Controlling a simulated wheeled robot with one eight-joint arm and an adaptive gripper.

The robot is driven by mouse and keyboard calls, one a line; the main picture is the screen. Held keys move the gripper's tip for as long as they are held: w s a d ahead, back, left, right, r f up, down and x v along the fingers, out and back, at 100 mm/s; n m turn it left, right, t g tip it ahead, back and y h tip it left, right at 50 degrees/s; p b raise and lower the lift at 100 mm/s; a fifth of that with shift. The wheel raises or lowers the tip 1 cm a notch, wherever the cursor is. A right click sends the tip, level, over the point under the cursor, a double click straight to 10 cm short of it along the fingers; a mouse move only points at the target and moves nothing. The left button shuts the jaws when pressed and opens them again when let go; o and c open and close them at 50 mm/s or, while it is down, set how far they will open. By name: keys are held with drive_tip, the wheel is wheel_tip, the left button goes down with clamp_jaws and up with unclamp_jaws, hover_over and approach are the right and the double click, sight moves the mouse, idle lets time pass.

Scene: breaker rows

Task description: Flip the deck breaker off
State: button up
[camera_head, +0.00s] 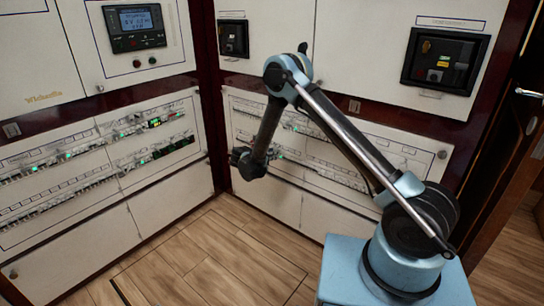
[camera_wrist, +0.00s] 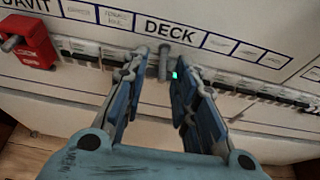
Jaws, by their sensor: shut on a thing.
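The DECK label (camera_wrist: 170,31) shows on the white panel in the wrist view. Below it a grey upright deck breaker lever (camera_wrist: 164,62) stands between the tips of my gripper (camera_wrist: 160,68). A small green light shows just right of the lever. The blue fingers are closed around the lever, one on each side, and partly hide the breaker row. In the head view my gripper (camera_head: 248,162) is at the lower panel by the corner, and the lever cannot be made out there.
A red breaker lock (camera_wrist: 28,40) sits at the left of the same row, near the DAVIT label. Other dark breakers (camera_wrist: 262,96) line the row to the right. In the head view, wooden floor (camera_head: 215,255) lies clear below the panels.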

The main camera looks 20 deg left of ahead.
drive_tip(key=shift+s+a+f+t+h, duration=0.15)
drive_tip(key=shift+f+t+h, duration=0.35)
drive_tip(key=shift+t, duration=0.5)
drive_tip(key=shift+s+f+t+h, duration=0.1)
drive_tip(key=shift+f+t+h, duration=0.25)
drive_tip(key=shift+f+t, duration=0.45)
drive_tip(key=shift+s+a+f+t+h, duration=0.15)
drive_tip(key=shift+f+t+h, duration=0.25)
drive_tip(key=shift+t, duration=0.8)
drive_tip(key=shift+d, duration=0.1)
drive_tip(key=o, duration=1)
drive_tip(key=shift+o, duration=0.2)
drive_tip(key=shift+s, duration=0.1)
drive_tip(key=v, duration=0.7)
drive_tip(key=shift+f, duration=0.15)
